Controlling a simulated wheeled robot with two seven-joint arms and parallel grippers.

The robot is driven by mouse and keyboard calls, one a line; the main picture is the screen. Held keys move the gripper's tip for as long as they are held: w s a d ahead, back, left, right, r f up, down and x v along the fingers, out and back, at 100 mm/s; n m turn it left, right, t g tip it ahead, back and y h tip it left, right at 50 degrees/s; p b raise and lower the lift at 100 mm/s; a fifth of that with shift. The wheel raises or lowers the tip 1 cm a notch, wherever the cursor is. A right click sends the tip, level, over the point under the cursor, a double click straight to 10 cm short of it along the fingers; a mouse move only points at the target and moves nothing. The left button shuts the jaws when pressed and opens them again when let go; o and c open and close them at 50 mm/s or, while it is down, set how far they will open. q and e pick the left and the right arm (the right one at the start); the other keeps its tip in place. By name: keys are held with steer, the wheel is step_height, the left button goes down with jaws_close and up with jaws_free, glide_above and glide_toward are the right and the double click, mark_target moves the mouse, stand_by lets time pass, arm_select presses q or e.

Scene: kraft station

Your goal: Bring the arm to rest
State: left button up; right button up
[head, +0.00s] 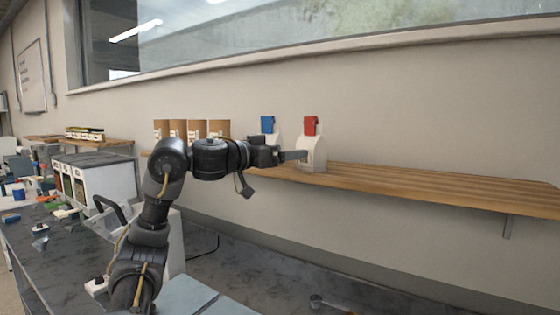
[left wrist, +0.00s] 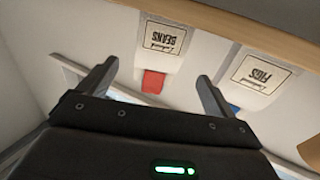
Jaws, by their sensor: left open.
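My left arm reaches up from the lower left in the head view, and its left gripper (head: 292,155) is beside the white bag with the red clip. In the left wrist view the jaws (left wrist: 157,72) are open with nothing held. The bag labelled beans (left wrist: 162,44), with a red clip (left wrist: 153,82), appears upside down beyond the gap between the fingers. It stands on the shelf in the head view (head: 314,155). The bag labelled figs (left wrist: 258,80) shows at the right; its blue clip (head: 268,124) shows in the head view, its lower part hidden by my gripper.
The wooden wall shelf (head: 430,187) is bare to the right of the bags. Several brown containers (head: 178,130) stand on its left part. Below is a dark counter (head: 260,270) with a white appliance (head: 110,175) and small items at the left.

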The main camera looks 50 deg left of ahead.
arm_select(q)
steer(key=shift+s, duration=0.55)
